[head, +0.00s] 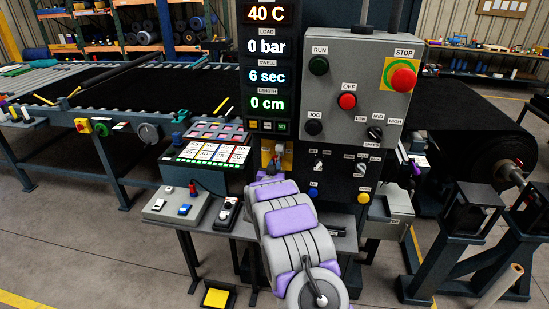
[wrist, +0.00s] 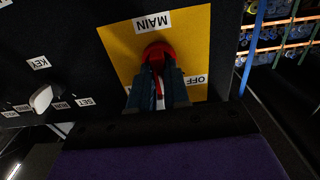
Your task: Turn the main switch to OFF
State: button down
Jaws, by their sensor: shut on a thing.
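The main switch (wrist: 157,50) is a red rotary knob on a yellow plate (wrist: 118,45), seen upside down in the wrist view. The plate carries a MAIN label and an OFF label (wrist: 195,80). My gripper (wrist: 159,82) has its two dark fingers on either side of the red handle and is shut on it. The fingers hide part of the handle, so its exact setting is hard to read. In the head view my arm reaches the panel below the display; a bit of the yellow plate (head: 266,146) shows there, and my gripper mostly hides the switch.
A white KEY switch (wrist: 42,98) sits beside the plate in the wrist view. In the head view, a grey control box (head: 352,75) with STOP and OFF buttons stands above right. A lit button panel (head: 207,150) and a small switch box (head: 178,205) are to the left.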

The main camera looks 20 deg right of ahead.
jog(key=shift+w+a+r+n+p, duration=0.1)
jog(key=shift+a+n+p, duration=0.05)
jog(key=shift+n+p, duration=1.85)
jog(key=shift+w+a+n+p, duration=0.1)
jog(key=shift+n+p, duration=1.4)
jog(key=shift+n, duration=1)
jog(key=c, duration=1.1)
grip_release()
jog(key=shift+f, duration=0.2)
jog(key=shift+s, duration=0.1)
jog(key=b+v, duration=0.1)
jog(key=v, duration=1.6)
jog(key=shift+a, duration=0.3)
